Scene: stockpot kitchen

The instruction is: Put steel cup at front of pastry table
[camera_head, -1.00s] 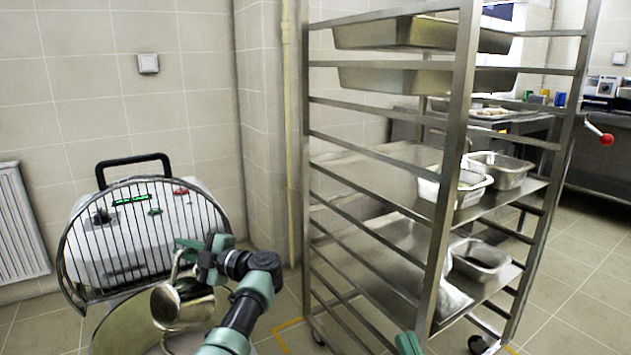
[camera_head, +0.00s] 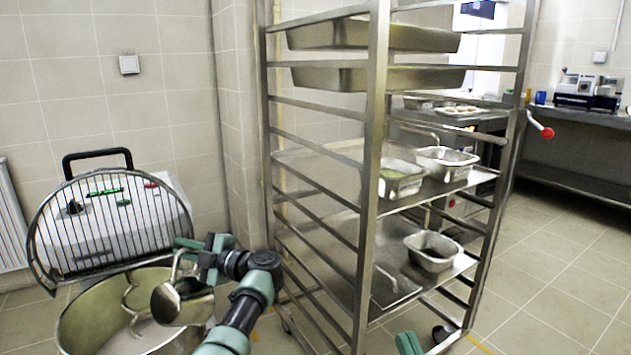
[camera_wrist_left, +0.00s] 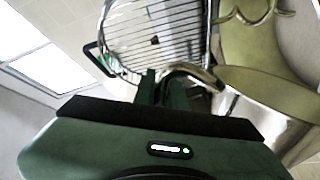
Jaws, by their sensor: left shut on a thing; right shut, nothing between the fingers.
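The steel cup (camera_head: 182,304) is a shiny metal cup with a curved handle, held tilted in front of the mixer bowl in the head view. My left gripper (camera_head: 192,258) is shut on its handle. In the left wrist view the fingers (camera_wrist_left: 160,85) close at the handle, and the cup's body (camera_wrist_left: 245,125) fills the right side. Only a green tip of my right gripper (camera_head: 408,344) shows at the bottom edge; it is shut and empty. I cannot identify the pastry table with certainty.
A mixer with a large bowl (camera_head: 85,325) and wire guard (camera_head: 105,222) stands left. A tall steel rack (camera_head: 372,170) with trays and pans stands centre. Behind it is a table with a tray (camera_head: 458,111); a counter (camera_head: 590,118) runs along the right. Floor is open at right.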

